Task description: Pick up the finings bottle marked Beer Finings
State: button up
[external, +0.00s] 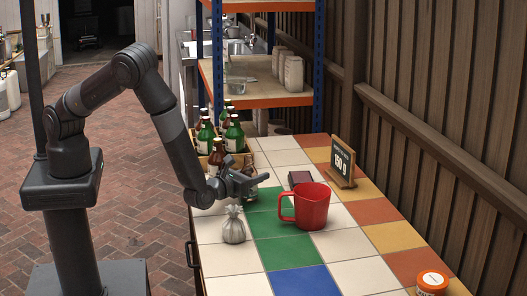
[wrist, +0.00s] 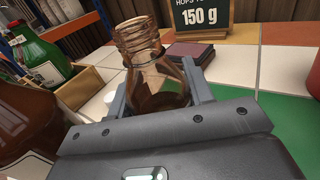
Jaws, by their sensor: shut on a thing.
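A small amber glass bottle (wrist: 150,60) with a threaded, uncapped neck stands between my gripper's fingers in the wrist view. My gripper (wrist: 160,88) is shut on its body, one finger on each side. In the external view my gripper (external: 258,180) is low over the tiled table, and the amber bottle (external: 250,165) shows just behind it, partly hidden. No label on the held bottle can be read, so I cannot see the words Beer Finings. I cannot tell whether its base touches the tiles.
A larger brown bottle (wrist: 25,120) is close on the left. Behind it a crate (wrist: 82,88) holds green bottles (external: 234,135).

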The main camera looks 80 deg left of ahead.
jog(key=shift+r, duration=0.6)
notch_tip(320, 180, up, 3)
jog(key=shift+f, duration=0.2)
jog(key=s+d+r, duration=0.6)
jog(key=s+d, duration=0.2)
jog(key=shift+s+r, duration=0.2)
jog(key=shift+r, duration=0.15)
dwell(1.1)
